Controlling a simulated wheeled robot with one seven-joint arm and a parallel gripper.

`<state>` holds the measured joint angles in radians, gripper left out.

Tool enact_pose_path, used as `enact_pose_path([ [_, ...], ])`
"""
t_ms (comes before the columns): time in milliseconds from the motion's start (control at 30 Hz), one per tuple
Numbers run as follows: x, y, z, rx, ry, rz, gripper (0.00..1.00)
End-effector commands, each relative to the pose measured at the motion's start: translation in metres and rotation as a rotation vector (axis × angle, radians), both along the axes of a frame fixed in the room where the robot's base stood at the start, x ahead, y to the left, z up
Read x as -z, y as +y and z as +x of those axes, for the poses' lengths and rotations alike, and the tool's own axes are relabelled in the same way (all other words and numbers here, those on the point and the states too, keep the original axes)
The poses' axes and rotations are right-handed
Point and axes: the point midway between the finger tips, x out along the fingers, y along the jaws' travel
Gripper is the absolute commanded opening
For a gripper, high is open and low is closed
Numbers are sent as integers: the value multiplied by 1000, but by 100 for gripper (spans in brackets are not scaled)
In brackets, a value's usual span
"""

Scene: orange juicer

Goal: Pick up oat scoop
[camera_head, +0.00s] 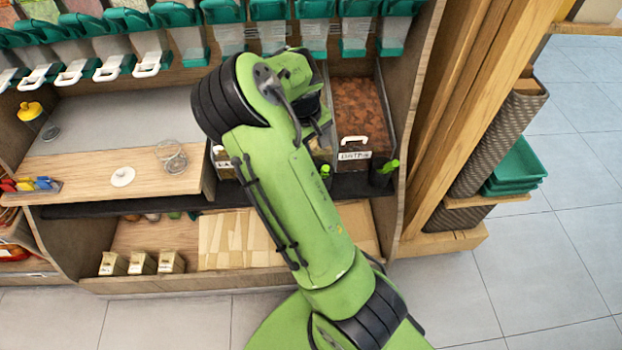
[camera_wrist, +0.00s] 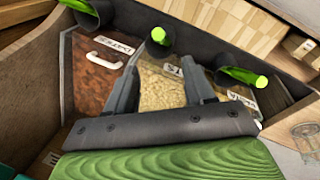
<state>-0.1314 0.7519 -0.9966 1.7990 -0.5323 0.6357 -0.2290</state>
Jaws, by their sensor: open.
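The oats bin (camera_wrist: 160,85) of pale flakes lies in the middle of the wrist view, its label partly visible. A green scoop handle (camera_wrist: 158,34) stands in a dark holder at its front edge, apparently the oat scoop. This handle also shows in the head view (camera_head: 325,171), right beside my arm. My gripper (camera_wrist: 163,70) is open and empty, with its fingers spread over the oats bin and pointing toward the handle. The handle appears just beyond the fingertips, without visible contact. In the head view my arm hides most of the oats bin.
The dates bin (camera_head: 358,112) with a white handle is right of my arm, with another green scoop handle (camera_head: 391,166) before it. A third scoop handle (camera_wrist: 261,81) shows in the wrist view. Dispensers hang above; a wooden post (camera_head: 450,130) stands right.

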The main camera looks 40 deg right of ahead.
Motion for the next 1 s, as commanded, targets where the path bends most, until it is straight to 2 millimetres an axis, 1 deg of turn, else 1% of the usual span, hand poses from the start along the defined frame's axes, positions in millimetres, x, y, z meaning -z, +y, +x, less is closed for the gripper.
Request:
enact_pose_path([
  [67, 6, -4, 1, -7, 11, -14, 53],
  [167, 22, -9, 0, -6, 15, -16, 53],
  [400, 83, -23, -2, -4, 15, -14, 53],
  [500, 100, -28, -2, -4, 13, -14, 53],
  [667, 117, -32, -3, -4, 12, -14, 53],
  [800, 145, -38, -6, -5, 15, -15, 53],
  [833, 150, -39, -6, -5, 14, -14, 53],
  [900, 156, -41, -6, -6, 12, -13, 53],
  [1000, 158, -42, -6, -5, 11, -13, 53],
])
